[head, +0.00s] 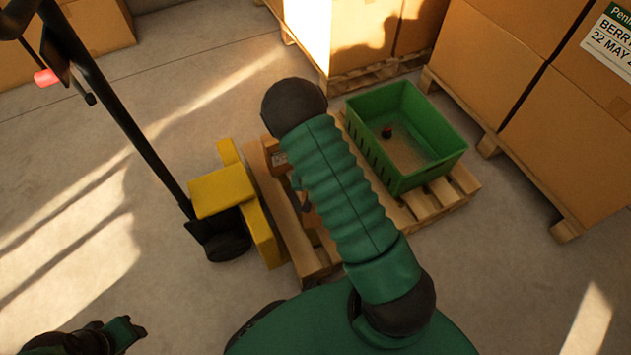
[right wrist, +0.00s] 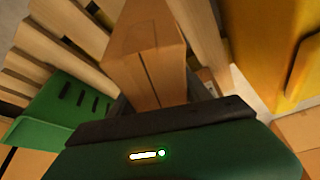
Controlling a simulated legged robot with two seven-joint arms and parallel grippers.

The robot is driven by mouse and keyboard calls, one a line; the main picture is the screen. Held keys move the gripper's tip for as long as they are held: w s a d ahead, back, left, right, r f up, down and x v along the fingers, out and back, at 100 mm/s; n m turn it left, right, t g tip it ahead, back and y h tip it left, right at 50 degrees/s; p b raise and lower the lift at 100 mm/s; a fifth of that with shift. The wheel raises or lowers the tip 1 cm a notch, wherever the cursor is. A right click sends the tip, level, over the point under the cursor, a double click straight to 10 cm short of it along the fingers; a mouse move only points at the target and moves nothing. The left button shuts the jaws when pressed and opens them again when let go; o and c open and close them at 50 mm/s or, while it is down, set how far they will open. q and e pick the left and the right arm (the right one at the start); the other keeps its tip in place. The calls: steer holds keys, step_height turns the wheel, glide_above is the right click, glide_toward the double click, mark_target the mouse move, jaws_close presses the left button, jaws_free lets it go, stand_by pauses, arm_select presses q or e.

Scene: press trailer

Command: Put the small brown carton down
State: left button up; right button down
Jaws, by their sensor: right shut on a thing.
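The small brown carton (right wrist: 147,55) is between the dark fingers of my right gripper (right wrist: 162,98) in the right wrist view. The gripper is shut on it, with pallet slats visible beyond. In the head view my green right arm reaches over the wooden pallet (head: 455,192) and hides the right gripper. A brown box side with a label (head: 280,158) shows just left of that arm; I cannot tell whether it is the held carton. Part of my left arm's end (head: 105,338) shows at the bottom left, too dark to read its jaws.
A green crate (head: 432,119) with a small dark red item (head: 387,132) inside stands on the pallet's right part. A yellow pallet jack (head: 222,190) stands at the pallet's left. Large cartons on pallets (head: 560,140) stand right and behind. Bare slats show beside the crate; the left floor is clear.

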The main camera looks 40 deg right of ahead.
step_height(320, 180, down, 4)
steer(key=shift+f+b, duration=0.1)
steer(key=shift+b, duration=1)
steer(key=shift+c, duration=2.4)
jaws_free()
steer(key=p+v, duration=0.7)
steer(key=v, duration=0.5)
steer(key=s+a+r+n+y, duration=0.1)
steer(key=s+a+r+n, duration=0.2)
steer(key=a+r, duration=0.5)
steer(key=s+a+r+n+y, duration=0.1)
steer(key=s+a+r+n, duration=0.2)
steer(key=r, duration=0.7)
steer(key=a+n, duration=0.2)
steer(key=a, duration=0.2)
steer(key=shift+s+a+g+y, duration=0.35)
steer(key=shift+g+y, duration=0.05)
